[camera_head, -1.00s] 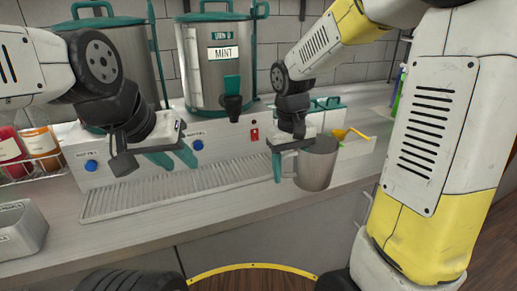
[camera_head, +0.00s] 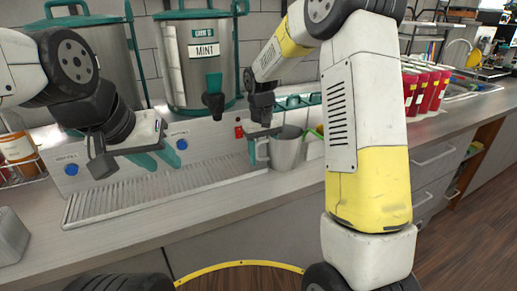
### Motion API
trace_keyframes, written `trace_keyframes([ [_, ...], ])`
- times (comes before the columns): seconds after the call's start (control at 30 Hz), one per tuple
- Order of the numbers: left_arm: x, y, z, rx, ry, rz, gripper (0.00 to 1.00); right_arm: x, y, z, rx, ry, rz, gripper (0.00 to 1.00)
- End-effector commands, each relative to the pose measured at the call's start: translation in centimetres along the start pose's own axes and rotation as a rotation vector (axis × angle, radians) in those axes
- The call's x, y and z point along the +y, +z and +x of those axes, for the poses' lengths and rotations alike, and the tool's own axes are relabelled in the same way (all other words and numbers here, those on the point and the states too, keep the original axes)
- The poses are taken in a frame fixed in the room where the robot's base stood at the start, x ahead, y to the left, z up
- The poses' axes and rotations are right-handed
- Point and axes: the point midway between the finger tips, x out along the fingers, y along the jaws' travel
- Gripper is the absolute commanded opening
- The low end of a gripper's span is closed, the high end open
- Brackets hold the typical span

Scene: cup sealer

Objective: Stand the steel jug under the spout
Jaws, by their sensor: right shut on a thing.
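The steel jug (camera_head: 286,151) is upright just right of the drip tray's right end. My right gripper (camera_head: 259,150) is shut on its handle, on the jug's left side. I cannot tell whether the jug's base touches the counter. The black spout (camera_head: 214,106) with a teal lever is on the steel dispenser labelled MINT (camera_head: 200,62), left of and above the jug. Nothing stands under the spout. My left gripper (camera_head: 157,159) is open and empty above the left part of the drip tray (camera_head: 160,193).
A second steel dispenser (camera_head: 95,60) stands at the left. The machine front has blue knobs (camera_head: 72,169) and a red switch (camera_head: 239,131). Red cups (camera_head: 428,88) stand right on the counter, behind my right arm. A grey container (camera_head: 10,235) is at the left edge. The drip tray is clear.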

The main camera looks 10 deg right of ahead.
Motion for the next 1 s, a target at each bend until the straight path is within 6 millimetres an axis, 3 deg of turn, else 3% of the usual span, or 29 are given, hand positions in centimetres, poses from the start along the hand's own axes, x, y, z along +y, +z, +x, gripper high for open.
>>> trace_keyframes([
  [0.3, 0.0, 0.0, 0.0, 0.000, 0.000, 0.000, 0.36, 0.0, 0.0, 0.2, 0.001, 0.000, 0.000, 0.00],
  [0.33, 0.0, 0.0, 0.0, 0.000, 0.000, 0.000, 0.36, 0.0, 0.0, 0.3, 0.000, 0.000, 0.000, 0.55],
  [0.43, 0.0, 0.0, 0.0, 0.000, 0.000, 0.000, 0.36, 0.0, 0.0, 0.3, 0.000, 0.000, 0.000, 0.74],
  [0.77, 0.0, 0.0, 0.0, 0.000, 0.000, 0.000, 0.36, 0.0, 0.0, 0.1, 0.001, 0.000, 0.000, 0.74],
  [1.0, 0.0, 0.0, 0.0, 0.000, 0.000, 0.000, 0.36, 0.0, -0.1, -3.0, 0.006, 0.000, 0.000, 0.74],
])
